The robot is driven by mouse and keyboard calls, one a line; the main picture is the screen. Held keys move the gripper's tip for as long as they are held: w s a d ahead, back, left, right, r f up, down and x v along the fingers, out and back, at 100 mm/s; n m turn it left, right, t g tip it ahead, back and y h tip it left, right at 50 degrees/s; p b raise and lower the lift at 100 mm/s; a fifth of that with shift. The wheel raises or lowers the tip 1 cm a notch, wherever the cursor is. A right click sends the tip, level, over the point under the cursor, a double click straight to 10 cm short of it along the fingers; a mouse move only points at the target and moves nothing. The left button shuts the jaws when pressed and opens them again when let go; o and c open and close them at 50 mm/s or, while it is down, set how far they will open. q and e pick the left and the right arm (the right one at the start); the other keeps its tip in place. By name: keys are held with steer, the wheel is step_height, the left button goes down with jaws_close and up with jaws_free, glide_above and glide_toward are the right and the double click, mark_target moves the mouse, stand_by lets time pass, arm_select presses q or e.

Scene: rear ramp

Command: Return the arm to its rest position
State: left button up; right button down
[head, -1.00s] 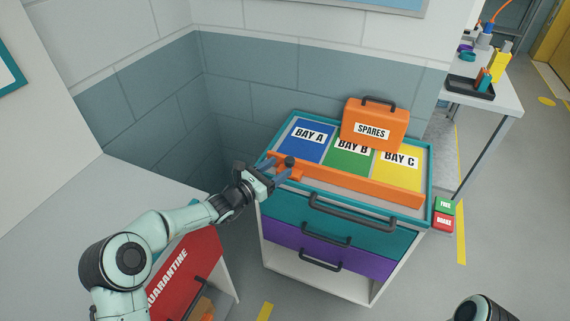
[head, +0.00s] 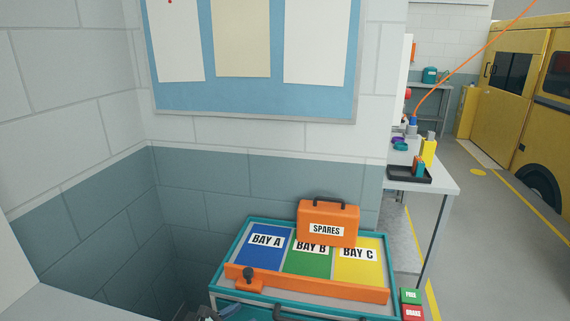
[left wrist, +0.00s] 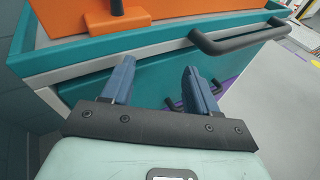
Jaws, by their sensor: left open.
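My left gripper shows in the left wrist view (left wrist: 158,82). Its two blue-grey fingers are apart with nothing between them, in front of the cabinet's teal upper drawer (left wrist: 150,70). In the head view only a small piece of my left arm shows at the bottom edge. The dark knob (head: 249,274) on its orange base stands at the left end of the orange bar (head: 310,286), clear of the fingers. The knob also shows at the top of the left wrist view (left wrist: 117,8). My right gripper is in no view.
The cabinet top carries blue BAY A (head: 262,255), green BAY B (head: 308,263) and yellow BAY C (head: 355,266) panels, with an orange SPARES case (head: 328,224) at the back. A black drawer handle (left wrist: 235,38) sticks out near the fingers. A workbench (head: 440,186) stands at right.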

arm_select(q)
steer(key=s+d+f+m+g+y+p, duration=0.15)
steer(key=s+f+m+g, duration=0.35)
steer(key=s+f, duration=0.6)
steer(key=s+d+f+m+g+y+p, duration=0.15)
steer(key=s+f+m+g, duration=0.35)
steer(key=s+f, duration=0.55)
steer(key=s+a+m+g+y+p, duration=0.1)
steer(key=s+m+g+y+p, duration=0.1)
steer(key=s+m, duration=1)
steer(key=s+y+p, duration=0.1)
steer(key=s+p, duration=0.1)
steer(key=s, duration=0.6)
steer(key=shift+a+m+g+y+p, duration=0.3)
steer(key=shift+m+p, duration=0.1)
